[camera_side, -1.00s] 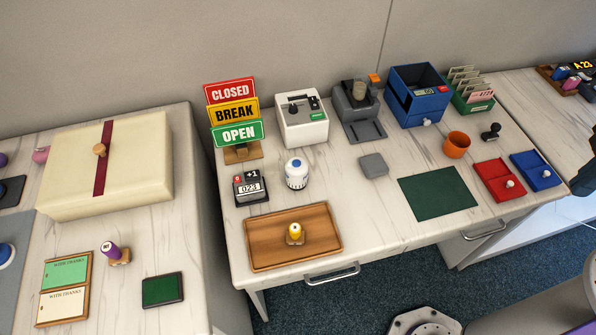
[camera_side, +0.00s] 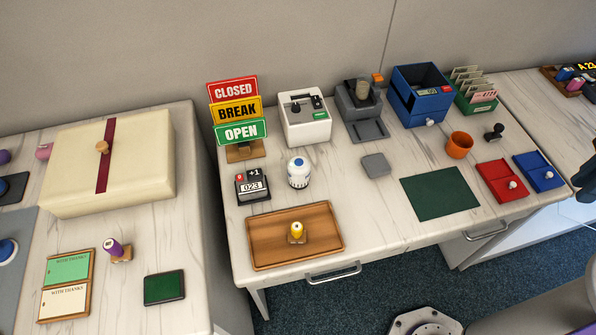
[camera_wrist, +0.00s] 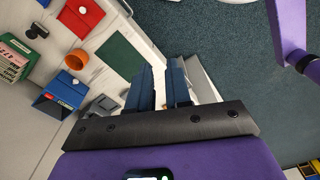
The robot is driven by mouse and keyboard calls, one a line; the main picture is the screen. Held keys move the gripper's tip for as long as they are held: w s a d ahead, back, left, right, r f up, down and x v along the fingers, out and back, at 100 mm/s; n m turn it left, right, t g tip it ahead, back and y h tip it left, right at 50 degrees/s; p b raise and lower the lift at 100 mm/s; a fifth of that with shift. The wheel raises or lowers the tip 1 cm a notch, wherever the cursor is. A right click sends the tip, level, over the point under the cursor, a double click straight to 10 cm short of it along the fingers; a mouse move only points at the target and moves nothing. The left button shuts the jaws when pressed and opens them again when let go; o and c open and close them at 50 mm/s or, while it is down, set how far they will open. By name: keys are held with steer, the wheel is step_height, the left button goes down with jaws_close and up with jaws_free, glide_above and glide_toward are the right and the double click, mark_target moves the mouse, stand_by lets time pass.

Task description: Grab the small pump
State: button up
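A small white bottle with a blue top (camera_side: 298,173) stands upright on the middle table, right of the black counter stamp; it is the thing that looks most like the small pump. I cannot make it out in the wrist view. My gripper (camera_wrist: 160,75) shows in the wrist view with its two dark fingers apart and nothing seen held between them. A dark part at the right edge of the side view may be my gripper, far to the right of the bottle.
A counter stamp (camera_side: 252,186) stands left of the bottle, sign boards (camera_side: 238,131) behind it. A wooden tray (camera_side: 262,242) with a yellow-topped stamp (camera_side: 297,232) lies in front. A grey block (camera_side: 376,165) and green mat (camera_side: 441,193) lie right. Bare tabletop (camera_side: 350,205) lies between.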

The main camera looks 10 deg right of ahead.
steer(key=o, duration=1.1)
steer(key=shift+o, duration=0.2)
steer(key=m+t+y, duration=0.4)
steer(key=t+y, duration=0.5)
glide_toward(308, 169)
steer(key=x, duration=1.1)
